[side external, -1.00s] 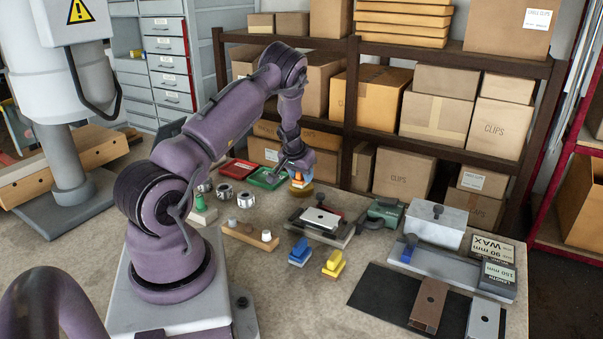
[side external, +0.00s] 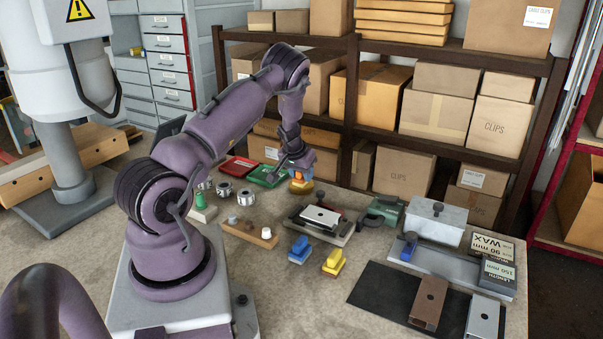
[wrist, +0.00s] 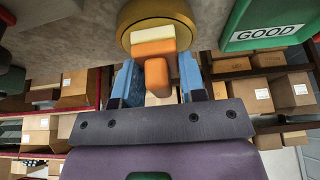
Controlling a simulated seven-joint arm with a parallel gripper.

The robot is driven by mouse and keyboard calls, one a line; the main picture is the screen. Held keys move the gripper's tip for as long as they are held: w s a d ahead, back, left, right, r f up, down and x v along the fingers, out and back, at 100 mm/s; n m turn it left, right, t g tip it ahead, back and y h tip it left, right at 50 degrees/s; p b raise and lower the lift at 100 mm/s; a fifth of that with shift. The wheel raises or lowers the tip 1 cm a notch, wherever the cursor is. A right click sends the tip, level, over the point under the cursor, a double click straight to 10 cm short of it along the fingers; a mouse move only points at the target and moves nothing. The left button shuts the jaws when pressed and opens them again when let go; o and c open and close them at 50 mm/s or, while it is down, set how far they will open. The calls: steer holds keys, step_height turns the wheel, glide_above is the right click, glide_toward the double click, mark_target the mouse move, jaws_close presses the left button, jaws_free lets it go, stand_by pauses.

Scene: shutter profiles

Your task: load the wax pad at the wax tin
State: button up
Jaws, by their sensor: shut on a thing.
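The wax pad (wrist: 153,48) is an orange block with an orange grip and a cream face. My gripper (side external: 299,168) is shut on its grip, with the blue fingers on either side in the wrist view (wrist: 157,76). The wax tin (wrist: 145,14) is a round, gold-brown tin, and it also shows in the side view (side external: 301,190) directly under the pad. The pad is at the tin, over its near part in the wrist view. Whether the cream face touches the wax is hard to tell.
A green GOOD tray (wrist: 262,25) lies close beside the tin; a red tray (side external: 238,166) is farther left. Metal cylinders (side external: 224,190), a wooden peg rack (side external: 248,233), a fixture (side external: 319,217), and blue (side external: 299,250) and yellow (side external: 334,262) pads stand nearer. Shelves rise behind.

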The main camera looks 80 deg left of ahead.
stand_by(0.4)
steer(key=shift+r, duration=3.5)
steer(key=w+d+r+m+t+h, duration=0.1)
steer(key=w+d+r+m, duration=0.15)
steer(key=w+d, duration=0.55)
steer(key=w+d+r+m, duration=0.2)
steer(key=w+d+r, duration=0.3)
steer(key=d, duration=0.5)
steer(key=w+d+r+m+h, duration=0.2)
steer(key=d+r+m, duration=0.1)
steer(key=d, duration=1.3)
steer(key=s+d+m, duration=0.2)
steer(key=s+d, duration=0.5)
steer(key=d, duration=0.3)
steer(key=shift+n, duration=0.25)
steer(key=s, duration=0.1)
steer(key=s+f, duration=0.1)
steer(key=s, duration=0.2)
steer(key=shift+s+a+f, duration=0.15)
steer(key=shift+a+f, duration=0.2)
steer(key=shift+a, duration=0.05)
